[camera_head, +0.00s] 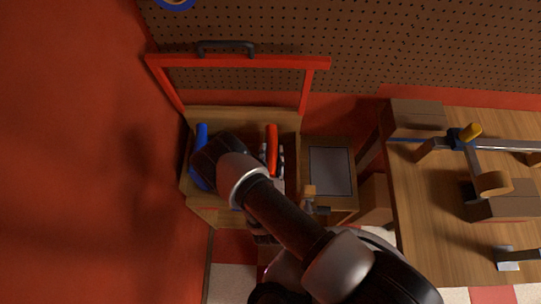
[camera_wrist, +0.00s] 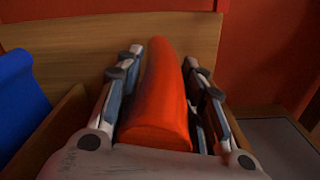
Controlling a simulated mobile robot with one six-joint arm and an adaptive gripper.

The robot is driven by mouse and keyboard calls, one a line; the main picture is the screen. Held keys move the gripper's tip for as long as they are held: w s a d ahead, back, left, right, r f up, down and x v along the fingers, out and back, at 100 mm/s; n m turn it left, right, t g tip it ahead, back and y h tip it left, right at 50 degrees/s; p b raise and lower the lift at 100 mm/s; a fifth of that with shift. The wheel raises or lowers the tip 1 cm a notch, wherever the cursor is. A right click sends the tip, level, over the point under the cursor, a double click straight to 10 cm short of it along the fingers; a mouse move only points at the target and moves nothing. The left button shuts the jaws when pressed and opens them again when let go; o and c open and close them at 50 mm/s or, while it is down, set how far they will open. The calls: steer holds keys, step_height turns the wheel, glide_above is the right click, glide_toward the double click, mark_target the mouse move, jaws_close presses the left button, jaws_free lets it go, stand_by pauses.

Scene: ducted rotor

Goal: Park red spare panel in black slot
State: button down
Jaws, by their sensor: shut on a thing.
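The red panel (camera_head: 271,138) is a narrow, rounded upright piece at the right side of a wooden box. It fills the middle of the wrist view (camera_wrist: 158,100). My gripper (camera_wrist: 165,68) is shut on it, with a finger along each side; it also shows in the head view (camera_head: 272,160), partly behind my arm. The panel's far end is close to the box's back wall (camera_wrist: 110,40). I cannot make out a black slot; the box's inside is largely hidden by my arm and the panel.
A blue piece (camera_head: 201,135) stands at the box's left side and shows in the wrist view (camera_wrist: 18,100). A red frame (camera_head: 240,62) with a dark handle rises behind the box. A grey flat plate (camera_head: 330,170) lies right of the box. A workbench (camera_head: 430,220) with tools stands farther right.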

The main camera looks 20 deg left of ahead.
steer(key=shift+f, duration=0.2)
steer(key=c, duration=1.1)
jaws_free()
steer(key=shift+o, duration=0.2)
